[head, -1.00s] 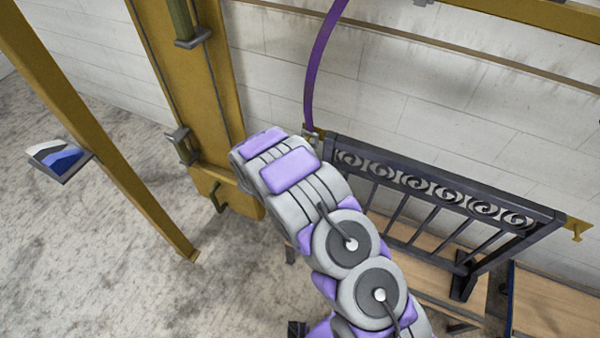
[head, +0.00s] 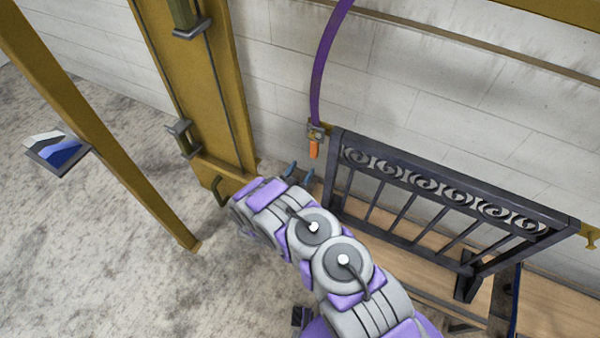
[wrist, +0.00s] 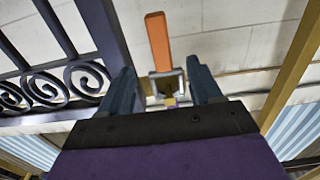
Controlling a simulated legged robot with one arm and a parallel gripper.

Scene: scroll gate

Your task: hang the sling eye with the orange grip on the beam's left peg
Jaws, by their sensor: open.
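A purple sling (head: 322,70) hangs down beside the gate's upper left corner. At its lower end is a metal fitting (head: 317,130) with the orange grip (head: 314,149) below it. My gripper (head: 301,172) is just below and left of the grip, open and empty, its blue-grey fingers apart. In the wrist view, the orange grip (wrist: 159,40) shows beyond the fingertips, in line with the gap between them. A yellow beam (head: 555,10) crosses the top right of the head view. I cannot make out its left peg.
The dark scrollwork gate panel (head: 440,183) stands close right of the grip. A yellow post (head: 200,90) with brackets stands left, and a slanted yellow post (head: 100,130) further left. A yellow hook (head: 590,236) is at the right edge. Bare floor lies at lower left.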

